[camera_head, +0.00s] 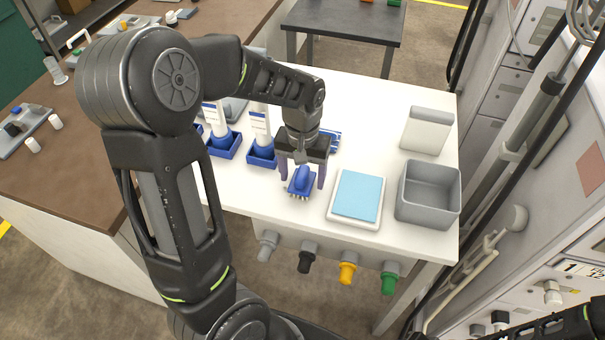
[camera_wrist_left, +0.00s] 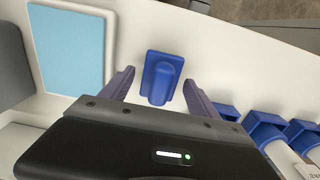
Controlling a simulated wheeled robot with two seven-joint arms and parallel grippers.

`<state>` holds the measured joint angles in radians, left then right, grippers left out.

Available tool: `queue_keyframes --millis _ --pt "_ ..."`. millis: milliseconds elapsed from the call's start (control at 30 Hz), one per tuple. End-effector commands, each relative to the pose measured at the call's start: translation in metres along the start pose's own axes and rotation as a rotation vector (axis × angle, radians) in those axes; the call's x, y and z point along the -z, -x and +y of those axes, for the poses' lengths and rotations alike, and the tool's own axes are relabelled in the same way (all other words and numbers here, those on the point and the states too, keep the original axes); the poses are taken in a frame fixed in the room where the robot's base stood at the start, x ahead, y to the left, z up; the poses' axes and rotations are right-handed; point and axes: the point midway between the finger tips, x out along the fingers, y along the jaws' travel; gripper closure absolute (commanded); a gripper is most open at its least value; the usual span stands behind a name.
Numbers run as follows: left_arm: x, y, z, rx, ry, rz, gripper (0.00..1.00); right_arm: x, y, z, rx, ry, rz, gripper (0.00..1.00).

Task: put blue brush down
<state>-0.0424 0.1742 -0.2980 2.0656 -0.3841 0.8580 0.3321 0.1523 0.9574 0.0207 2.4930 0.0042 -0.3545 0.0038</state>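The blue brush (camera_head: 301,180) is on the white table near its front edge, bristles downward, left of the tray with the light blue pad. It also shows in the left wrist view (camera_wrist_left: 160,78). My left gripper (camera_head: 303,179) is over the brush with one finger on each side. The left wrist view shows its fingers (camera_wrist_left: 160,76) spread, with gaps between them and the brush, so it is open. My right gripper is not in view.
A white tray with a light blue pad (camera_head: 357,195) lies right of the brush. A grey bin (camera_head: 428,194) and a white box (camera_head: 427,130) stand farther right. Blue holders (camera_head: 262,153) with white bottles stand to the left. Coloured connectors (camera_head: 347,272) stick out below the front edge.

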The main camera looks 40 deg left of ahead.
Motion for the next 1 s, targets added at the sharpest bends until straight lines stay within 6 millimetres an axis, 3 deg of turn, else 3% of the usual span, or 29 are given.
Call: queue_keyframes --millis 367,800,1000 --pt "0.001 0.008 0.0 -0.001 0.0 0.003 0.3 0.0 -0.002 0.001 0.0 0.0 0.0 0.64" --pt "0.004 0.072 -0.002 0.0 0.0 0.003 0.3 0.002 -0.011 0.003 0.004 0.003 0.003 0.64" --pt "0.003 0.079 -0.002 0.0 0.0 0.0 0.3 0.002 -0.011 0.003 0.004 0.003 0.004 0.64"
